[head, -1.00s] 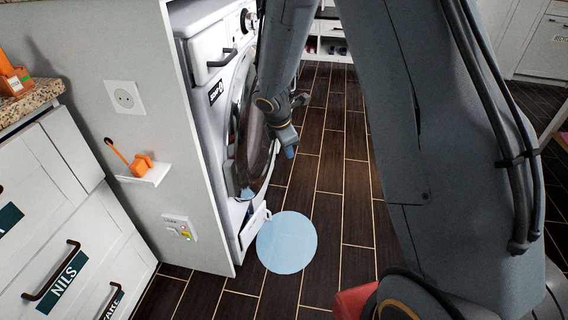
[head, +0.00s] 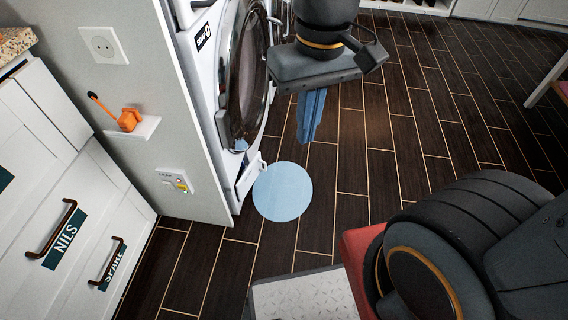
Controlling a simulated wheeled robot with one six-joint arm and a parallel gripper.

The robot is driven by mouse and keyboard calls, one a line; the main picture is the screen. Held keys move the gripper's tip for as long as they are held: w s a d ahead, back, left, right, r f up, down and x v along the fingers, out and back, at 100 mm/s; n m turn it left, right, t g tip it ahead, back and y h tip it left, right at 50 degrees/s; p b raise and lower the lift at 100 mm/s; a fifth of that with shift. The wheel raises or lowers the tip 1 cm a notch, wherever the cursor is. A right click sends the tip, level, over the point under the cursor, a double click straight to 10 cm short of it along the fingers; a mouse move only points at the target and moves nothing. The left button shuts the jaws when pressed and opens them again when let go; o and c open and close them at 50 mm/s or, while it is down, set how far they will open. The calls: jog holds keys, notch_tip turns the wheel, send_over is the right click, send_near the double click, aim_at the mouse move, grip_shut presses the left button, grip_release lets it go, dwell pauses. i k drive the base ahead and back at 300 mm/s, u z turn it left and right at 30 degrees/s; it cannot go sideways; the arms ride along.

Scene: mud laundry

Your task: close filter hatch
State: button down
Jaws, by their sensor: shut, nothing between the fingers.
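The filter hatch (head: 250,177) is a small white flap low on the front of the white washing machine (head: 207,75). It appears to stand out from the machine's front, open, just above the floor. My gripper (head: 309,138) hangs right of the machine, its blue fingers together and pointing down. It is empty and apart from the hatch, higher in the picture and to its right. The round machine door (head: 247,75), with dark glass, is above the hatch. The opening behind the flap is mostly hidden by the viewing angle.
A light-blue round mat (head: 283,192) lies on the dark plank floor, right of the hatch. A grey panel wall (head: 150,80) with an orange item (head: 129,119) on a small shelf stands left of the machine. White drawers (head: 60,190) are at far left.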

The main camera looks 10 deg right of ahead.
aim_at(243, 186)
jog(key=z, duration=1.85)
jog(key=k, duration=0.55)
jog(key=u, duration=1.25)
